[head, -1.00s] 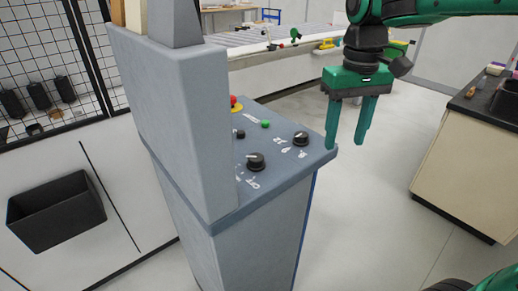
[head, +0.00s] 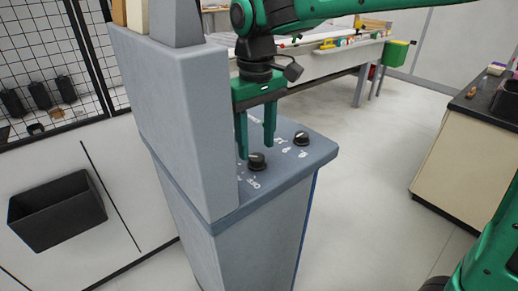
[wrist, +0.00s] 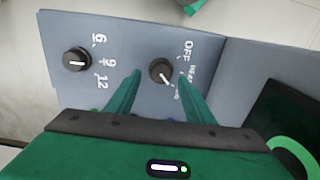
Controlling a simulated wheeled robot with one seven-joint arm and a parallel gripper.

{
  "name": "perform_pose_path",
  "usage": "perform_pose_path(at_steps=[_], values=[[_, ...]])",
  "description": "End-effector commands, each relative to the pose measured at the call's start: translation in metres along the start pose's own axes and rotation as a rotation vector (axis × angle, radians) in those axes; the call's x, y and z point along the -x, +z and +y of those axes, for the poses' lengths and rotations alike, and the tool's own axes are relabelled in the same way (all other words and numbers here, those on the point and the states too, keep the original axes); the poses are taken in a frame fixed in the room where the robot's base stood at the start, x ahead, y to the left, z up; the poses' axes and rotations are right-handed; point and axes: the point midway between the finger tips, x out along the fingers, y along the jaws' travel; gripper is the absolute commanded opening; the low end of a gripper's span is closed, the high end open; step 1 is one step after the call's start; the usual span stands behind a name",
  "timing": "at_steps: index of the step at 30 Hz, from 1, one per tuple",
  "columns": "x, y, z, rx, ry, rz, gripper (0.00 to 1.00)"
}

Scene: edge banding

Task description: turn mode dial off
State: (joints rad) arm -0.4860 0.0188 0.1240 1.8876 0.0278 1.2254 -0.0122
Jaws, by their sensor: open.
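The mode dial (head: 257,161) is a round black knob on the sloped grey control panel (head: 318,151). In the wrist view the mode dial (wrist: 160,71) has labels beside it, with OFF at the top. Its white mark points down and right, away from OFF, towards the lowest, partly hidden label. My gripper (head: 256,152) is open and points down at the dial. In the wrist view the fingertips of my gripper (wrist: 160,75) lie on either side of the knob. I cannot tell whether they touch it.
A second black dial (head: 301,138), marked 6, 9 and 12 in the wrist view (wrist: 77,60), sits further right on the panel. A tall grey housing (head: 180,120) stands close left of my gripper. Open floor lies right, before a dark-topped cabinet (head: 460,165).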

Motion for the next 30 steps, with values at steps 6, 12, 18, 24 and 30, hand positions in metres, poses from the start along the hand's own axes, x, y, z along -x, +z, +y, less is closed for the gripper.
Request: perform_pose_path(at_steps=[6, 12, 18, 24, 30], values=[[-0.023, 0.0, 0.001, -0.001, 0.0, -0.001, 0.48], [-0.028, 0.0, 0.001, -0.002, 0.0, 0.001, 0.48], [-0.028, 0.0, 0.001, -0.002, 0.0, 0.001, 0.43], [-0.027, 0.0, 0.001, -0.004, 0.0, 0.001, 0.07], [-0.027, 0.002, 0.006, -0.003, 0.001, 0.0, 0.07]])
